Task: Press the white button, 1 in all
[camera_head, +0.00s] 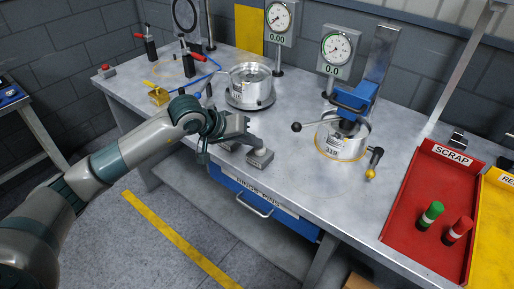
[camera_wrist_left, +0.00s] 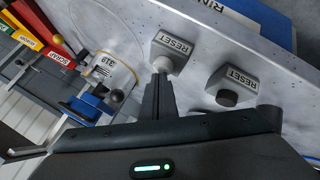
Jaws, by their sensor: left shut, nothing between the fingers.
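The white button (camera_wrist_left: 162,64) sits on a small grey box (camera_wrist_left: 176,46) labelled RESET, near the front edge of the bench. The same box shows in the head view (camera_head: 260,161). A second RESET box (camera_wrist_left: 238,77) with a black button (camera_wrist_left: 227,98) stands beside it. My left gripper (camera_head: 256,140) comes in from the left, low over the boxes, and is shut and empty. In the wrist view its closed fingertips (camera_wrist_left: 160,76) are right at the white button; I cannot tell whether they touch it. My right gripper is not in view.
Behind stand a metal cylinder (camera_head: 250,84) and a cylinder marked 319 (camera_head: 343,139) under a blue press (camera_head: 354,97) with a lever. Gauges (camera_head: 280,18) rise at the back. A red SCRAP tray (camera_head: 400,210) is at the right. The bench front between is clear.

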